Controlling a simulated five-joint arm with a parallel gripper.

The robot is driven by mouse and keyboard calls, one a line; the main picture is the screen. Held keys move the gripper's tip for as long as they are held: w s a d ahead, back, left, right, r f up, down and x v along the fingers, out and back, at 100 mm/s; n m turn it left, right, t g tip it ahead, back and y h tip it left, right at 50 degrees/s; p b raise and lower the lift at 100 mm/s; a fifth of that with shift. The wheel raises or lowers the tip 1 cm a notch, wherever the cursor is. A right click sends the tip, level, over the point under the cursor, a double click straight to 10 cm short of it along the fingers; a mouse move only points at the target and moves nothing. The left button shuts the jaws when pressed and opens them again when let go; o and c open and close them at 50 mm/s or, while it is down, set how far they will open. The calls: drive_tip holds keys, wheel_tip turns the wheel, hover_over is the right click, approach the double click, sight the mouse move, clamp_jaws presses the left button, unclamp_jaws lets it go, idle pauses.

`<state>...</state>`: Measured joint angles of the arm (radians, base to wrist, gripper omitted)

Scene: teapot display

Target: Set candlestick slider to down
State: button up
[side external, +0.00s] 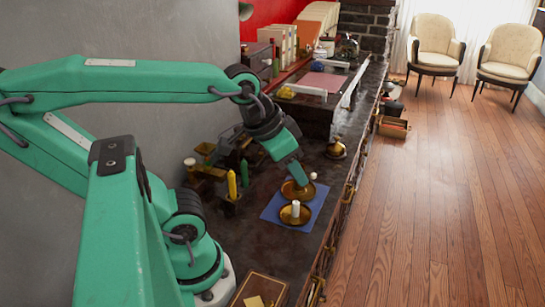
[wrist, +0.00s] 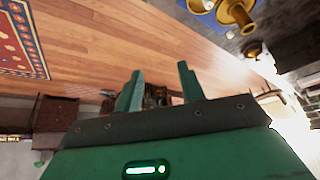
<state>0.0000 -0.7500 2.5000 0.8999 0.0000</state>
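Two brass candlesticks stand on a blue cloth (side external: 271,213) on the dark counter. The front candlestick (side external: 295,216) holds a short white candle (side external: 295,208). The rear candlestick (side external: 290,191) is partly hidden by my gripper (side external: 298,181), which points down over it; I cannot tell if they touch. A small white tip shows just right of the gripper. In the wrist view, brass candlestick parts (wrist: 236,12) are at the top right edge. My gripper's fingers (wrist: 160,68) stand apart with nothing between them. No slider can be told apart on either candlestick.
A yellow candle-like object (side external: 232,185) stands left of the cloth among dark blocks. A brass bell-shaped object (side external: 336,149) is behind and to the right. A framed panel (side external: 262,289) lies in front. The wooden floor right of the counter is open.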

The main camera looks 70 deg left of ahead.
drive_tip(key=shift+w, duration=0.15)
idle(0.3)
drive_tip(key=m+g, duration=0.5)
hover_over(313, 173)
drive_tip(key=f, duration=0.9)
drive_tip(key=shift+d+f, duration=0.15)
drive_tip(key=shift+d, duration=0.1)
drive_tip(key=shift+a+f+m+g, duration=0.25)
drive_tip(key=shift+a+m+g, duration=0.05)
drive_tip(key=shift+f, duration=0.15)
drive_tip(key=shift+f, duration=3.75)
clamp_jaws()
